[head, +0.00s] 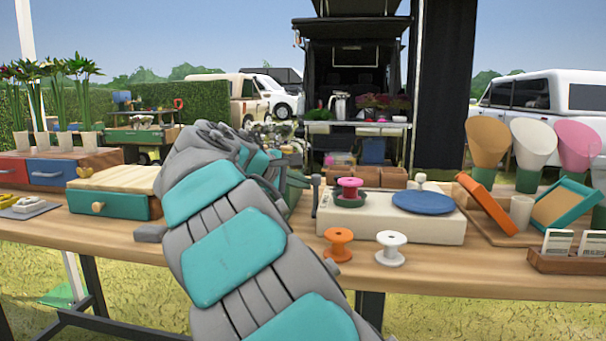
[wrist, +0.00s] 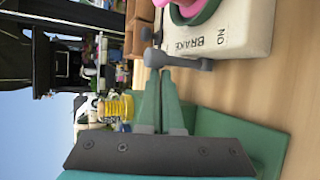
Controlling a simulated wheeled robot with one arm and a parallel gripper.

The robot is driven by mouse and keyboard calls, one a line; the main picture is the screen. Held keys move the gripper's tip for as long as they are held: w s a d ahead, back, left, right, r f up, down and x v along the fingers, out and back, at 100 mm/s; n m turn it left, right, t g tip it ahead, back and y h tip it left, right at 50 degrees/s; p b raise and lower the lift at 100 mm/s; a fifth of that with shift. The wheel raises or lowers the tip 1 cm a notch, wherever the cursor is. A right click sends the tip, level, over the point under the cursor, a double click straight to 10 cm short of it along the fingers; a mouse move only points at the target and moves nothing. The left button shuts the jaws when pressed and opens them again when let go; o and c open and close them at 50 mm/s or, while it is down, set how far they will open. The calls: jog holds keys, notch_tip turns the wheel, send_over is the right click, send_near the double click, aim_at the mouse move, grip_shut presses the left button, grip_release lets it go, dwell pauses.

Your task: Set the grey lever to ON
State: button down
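The grey lever (wrist: 180,62) lies along the side of a cream box (wrist: 245,30) in the wrist view, just beyond my fingertips. The box is lettered BRAKE, with ON further along, both turned in this view. In the head view the lever (head: 316,190) stands at the left end of the cream box (head: 400,229). My gripper (wrist: 159,74) has green fingers that run close together at the tips, with nothing seen between them. The tips are at or very near the lever; contact is unclear. In the head view my arm hides most of the gripper.
A pink spool (head: 349,187) and a blue disc (head: 422,202) sit on the box. Orange (head: 339,243) and white (head: 391,247) spools stand in front. A teal drawer box (head: 120,203) is left of my arm. Tilted frames (head: 487,204) stand at right.

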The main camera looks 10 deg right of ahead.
jog(key=shift+s+a+f+p, duration=0.15)
jog(key=shift+s+a+p, duration=0.1)
jog(key=shift+s, duration=0.3)
jog(key=shift+s+a+f+p, duration=0.15)
jog(key=shift+s+p, duration=0.1)
jog(key=shift+s, duration=0.4)
jog(key=shift+s, duration=0.1)
dwell(1.1)
jog(key=shift+s+a+r+p, duration=0.2)
jog(key=shift+s+r+p, duration=0.1)
jog(key=shift+s+r, duration=0.25)
jog(key=shift+f, duration=0.15)
